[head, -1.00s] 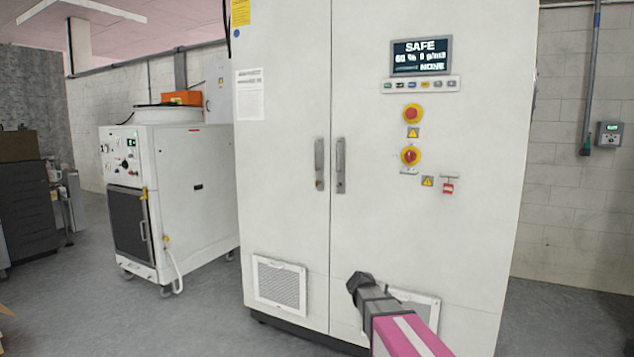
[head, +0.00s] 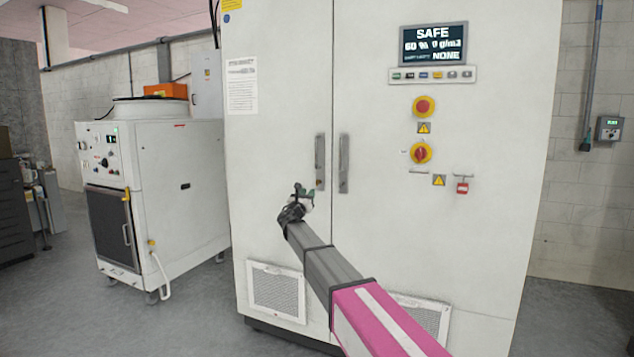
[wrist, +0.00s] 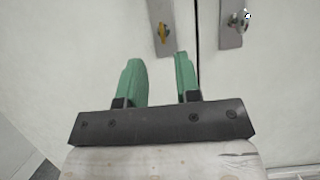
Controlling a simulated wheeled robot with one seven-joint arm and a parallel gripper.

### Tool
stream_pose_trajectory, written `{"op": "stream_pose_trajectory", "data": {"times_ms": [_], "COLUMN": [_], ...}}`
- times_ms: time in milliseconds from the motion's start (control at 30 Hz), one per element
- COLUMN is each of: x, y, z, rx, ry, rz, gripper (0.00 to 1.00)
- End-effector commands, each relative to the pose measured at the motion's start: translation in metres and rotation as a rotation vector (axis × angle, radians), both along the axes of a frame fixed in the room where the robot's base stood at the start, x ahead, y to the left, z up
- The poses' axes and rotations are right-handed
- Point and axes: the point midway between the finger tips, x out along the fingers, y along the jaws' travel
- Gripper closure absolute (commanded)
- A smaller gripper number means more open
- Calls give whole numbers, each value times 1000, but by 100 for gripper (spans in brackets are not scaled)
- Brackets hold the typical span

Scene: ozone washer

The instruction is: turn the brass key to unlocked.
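The brass key (wrist: 162,33) shows in the wrist view at the lower part of the left door's metal handle plate (wrist: 157,10). It looks roughly upright in the picture; its exact turn is hard to tell. In the head view the left handle (head: 320,160) is visible, but the key is too small to make out clearly. My gripper (wrist: 158,62) has two green fingers, spread apart with nothing between them. The fingertips are just below the key in the wrist view and not touching it. In the head view my gripper (head: 303,192) is in front of the left door, below and left of the handle.
The right handle plate (wrist: 231,25) carries a silver lock part beside the left one. The right door has a display (head: 433,45) reading SAFE, a red button (head: 423,106) and a red-yellow switch (head: 421,153). A white wheeled machine (head: 185,200) stands left of the cabinet.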

Motion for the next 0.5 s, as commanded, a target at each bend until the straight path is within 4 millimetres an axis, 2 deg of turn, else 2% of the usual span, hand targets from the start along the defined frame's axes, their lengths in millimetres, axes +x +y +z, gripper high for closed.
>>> {"op": "stream_pose_trajectory", "data": {"times_ms": [167, 500], "x": [18, 69], "y": [-6, -25], "z": [7, 29], "rx": [4, 6], "ry": [0, 0], "rz": [-1, -2], "gripper": [69, 69]}}
